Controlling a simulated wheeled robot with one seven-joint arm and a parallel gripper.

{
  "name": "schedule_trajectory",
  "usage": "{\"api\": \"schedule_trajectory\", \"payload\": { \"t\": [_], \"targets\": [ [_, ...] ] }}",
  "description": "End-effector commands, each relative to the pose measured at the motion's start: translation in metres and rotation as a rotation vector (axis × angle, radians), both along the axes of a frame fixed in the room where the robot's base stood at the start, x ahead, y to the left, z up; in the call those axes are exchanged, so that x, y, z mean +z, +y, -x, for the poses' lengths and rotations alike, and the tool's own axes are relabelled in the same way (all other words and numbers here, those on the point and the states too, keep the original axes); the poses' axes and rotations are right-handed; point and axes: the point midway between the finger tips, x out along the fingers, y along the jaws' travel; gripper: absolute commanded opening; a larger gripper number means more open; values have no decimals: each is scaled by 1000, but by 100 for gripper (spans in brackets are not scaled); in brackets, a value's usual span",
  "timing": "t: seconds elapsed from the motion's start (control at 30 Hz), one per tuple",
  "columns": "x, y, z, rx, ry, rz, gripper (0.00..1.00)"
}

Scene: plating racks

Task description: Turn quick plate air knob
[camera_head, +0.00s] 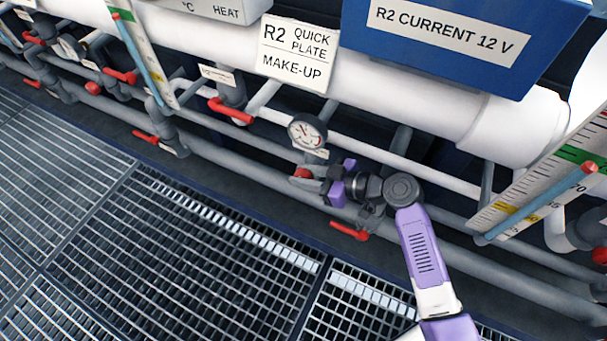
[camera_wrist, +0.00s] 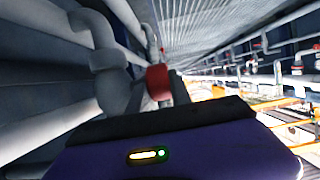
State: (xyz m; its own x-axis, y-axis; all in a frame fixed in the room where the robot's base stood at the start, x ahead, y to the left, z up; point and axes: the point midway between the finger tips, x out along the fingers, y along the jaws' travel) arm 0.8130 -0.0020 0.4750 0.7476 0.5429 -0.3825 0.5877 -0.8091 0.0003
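The red knob (camera_head: 303,173) sits on the grey piping just below a round pressure gauge (camera_head: 307,132), under the sign "R2 QUICK PLATE MAKE-UP" (camera_head: 297,53). My gripper (camera_head: 312,178) reaches in from the right, with its fingertips at the knob and partly covering it. In the wrist view the red knob (camera_wrist: 158,82) shows straight ahead beyond the purple gripper body, with grey shapes close on both sides of it. The fingers stand apart around the knob, but I cannot tell whether they press on it.
A red lever (camera_head: 349,231) hangs just below my gripper, and another red lever (camera_head: 230,111) is up to the left. A blue box (camera_head: 455,40) and thick white pipe (camera_head: 400,95) run above. A metal grating (camera_head: 200,260) covers the floor at lower left.

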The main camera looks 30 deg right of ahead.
Motion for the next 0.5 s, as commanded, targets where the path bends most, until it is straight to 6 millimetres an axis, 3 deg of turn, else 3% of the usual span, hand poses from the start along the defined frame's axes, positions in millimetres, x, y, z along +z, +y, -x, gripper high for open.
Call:
{"api": "schedule_trajectory", "payload": {
  "t": [0.5],
  "targets": [
    [-7, -2, 1, -2, -48, -35, 0]
  ]
}}
